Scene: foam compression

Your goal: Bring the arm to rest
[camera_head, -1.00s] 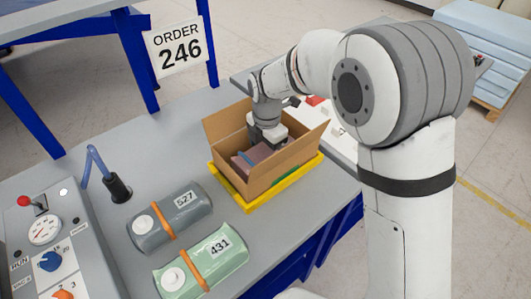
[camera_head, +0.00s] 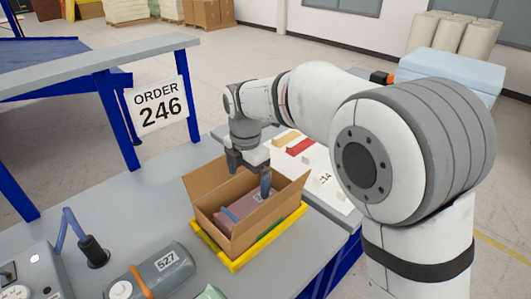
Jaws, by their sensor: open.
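My gripper (camera_head: 250,180) is open above the open cardboard box (camera_head: 256,228), pointing down. Its fingers are apart at about the height of the box's rim. Inside the box lies a dull purple-brown block (camera_head: 250,206) with a blue band at its left end. The gripper is clear of the block as far as I can see. The box stands on a yellow-edged tray (camera_head: 233,264) on the grey table. My arm reaches in from the right, bent at the elbow.
A control panel (camera_head: 30,274) is at the lower left. An ORDER 246 sign (camera_head: 158,106) hangs behind. A white board (camera_head: 335,198) with coloured pieces lies behind the box.

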